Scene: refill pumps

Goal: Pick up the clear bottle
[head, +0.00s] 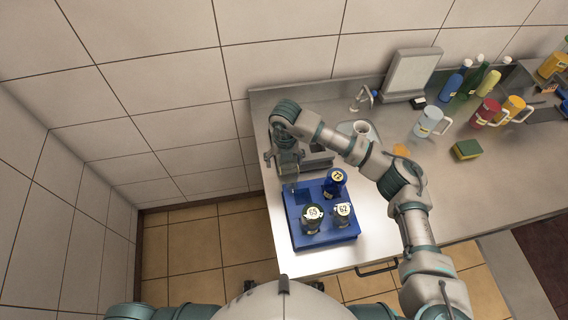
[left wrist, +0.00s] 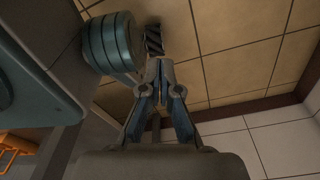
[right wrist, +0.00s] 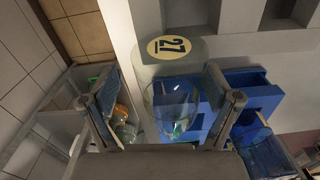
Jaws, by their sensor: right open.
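A clear bottle (right wrist: 172,105) with a round yellow label marked 27 shows in the right wrist view. My right gripper (right wrist: 165,95) is open, one finger on either side of the bottle; whether either touches it I cannot tell. In the head view my right gripper (head: 287,162) is at the counter's left end, by the back-left corner of the blue tray (head: 318,241). There I cannot make out the clear bottle. My left gripper (left wrist: 160,75) is shut and empty, over the tiled floor in the left wrist view.
The tray holds bottles marked 65 (head: 312,219) and 62 (head: 343,215) and a blue one (head: 335,183). A clear pitcher (head: 428,122), a sponge (head: 467,150) and several bottles and jugs stand farther right. The tiled wall is close behind.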

